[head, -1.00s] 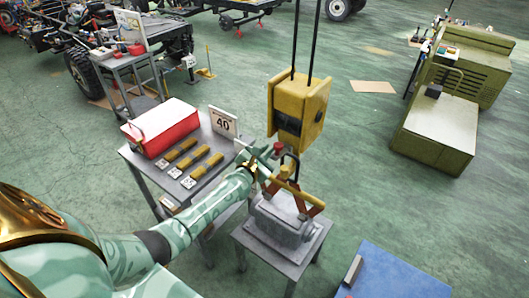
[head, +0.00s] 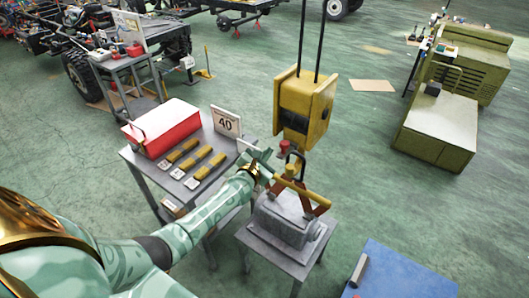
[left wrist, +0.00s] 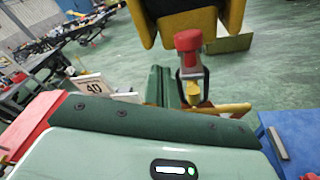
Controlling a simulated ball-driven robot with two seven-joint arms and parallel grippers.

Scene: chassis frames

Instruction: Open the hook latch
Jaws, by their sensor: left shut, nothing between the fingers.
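A yellow hook block (head: 304,108) hangs on two black cables. A yellow lifting bar (head: 302,190) with orange-red legs hangs at the hook, over a grey casting (head: 287,220). My left gripper (head: 266,158) is shut and empty, just left of the hook below the knob. In the left wrist view its green fingers (left wrist: 159,86) point towards the hook. Whether they touch it I cannot tell. My right gripper is out of view.
The casting rests on a small grey stand (head: 258,243). A blue surface (head: 405,272) is at lower right.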

